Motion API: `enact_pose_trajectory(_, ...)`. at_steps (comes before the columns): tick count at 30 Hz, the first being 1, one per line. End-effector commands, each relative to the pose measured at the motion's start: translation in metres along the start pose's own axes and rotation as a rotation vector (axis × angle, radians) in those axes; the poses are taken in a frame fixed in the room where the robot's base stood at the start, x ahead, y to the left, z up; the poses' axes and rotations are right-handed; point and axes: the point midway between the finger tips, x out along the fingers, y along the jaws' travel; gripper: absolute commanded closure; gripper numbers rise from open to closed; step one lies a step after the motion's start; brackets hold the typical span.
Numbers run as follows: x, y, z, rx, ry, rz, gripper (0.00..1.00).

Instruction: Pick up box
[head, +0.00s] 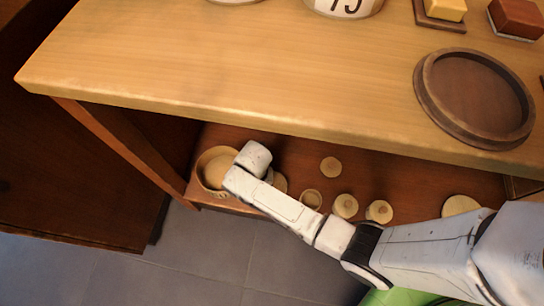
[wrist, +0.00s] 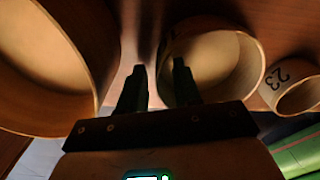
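The task's box seems to be one of the round, open wooden boxes on the lower shelf; I cannot tell which. In the wrist view a large one (wrist: 75,50) is at left, a middle one (wrist: 250,75) right of centre, and a small one marked 23 (wrist: 294,98) at right. My gripper (wrist: 159,68) is open. Its left finger is in the gap between the large and middle boxes. Its right finger overlaps the middle box's opening, near its left wall; contact is unclear. In the head view the large box (head: 208,170) shows beside my arm's end, which hides my fingers.
Small turned pieces (head: 345,206) and a flat disc (head: 331,167) stand on the lower shelf (head: 405,180). The tabletop (head: 250,70) overhangs it, with a dark round tray (head: 425,95) at right. A green object (wrist: 300,150) is at the wrist view's lower right.

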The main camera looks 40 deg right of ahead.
Motion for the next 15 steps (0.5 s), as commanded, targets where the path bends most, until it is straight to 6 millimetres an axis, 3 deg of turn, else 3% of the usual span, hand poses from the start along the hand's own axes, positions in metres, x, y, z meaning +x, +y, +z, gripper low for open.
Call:
enact_pose_trajectory(2, -0.0008, 0.0001, 0.0001, 0.0, 0.0, 0.0, 0.68)
enact_pose_trajectory(12, -0.0009, 0.0001, 0.0, 0.0, 0.0, 0.0, 1.0)
enact_pose_trajectory(15, -0.0009, 0.0001, 0.0, 0.0, 0.0, 0.0, 1.0)
